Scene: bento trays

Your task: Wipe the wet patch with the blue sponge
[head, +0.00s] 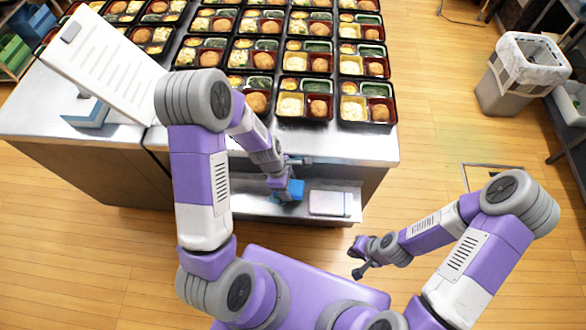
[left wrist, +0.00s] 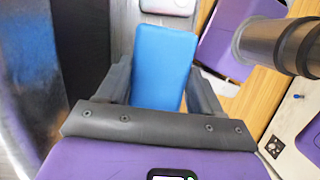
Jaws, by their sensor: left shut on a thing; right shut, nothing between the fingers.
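The blue sponge (head: 290,191) is over the low metal shelf at the counter's front; whether it touches the shelf I cannot tell. It fills the middle of the left wrist view (left wrist: 162,62). My left gripper (head: 284,184) is shut on the sponge, a finger on either side in the left wrist view (left wrist: 160,82). My right gripper (head: 357,262) is shut and empty, held over the floor to the right of my base. I cannot make out a wet patch in either view; my left arm hides part of the counter.
Several rows of filled bento trays (head: 305,98) cover the counter (head: 370,150). A pale flat device (head: 330,203) lies on the low shelf (head: 258,207), right of the sponge. A grey bin (head: 510,90) stands at the upper right. The wooden floor (head: 430,170) is open at right.

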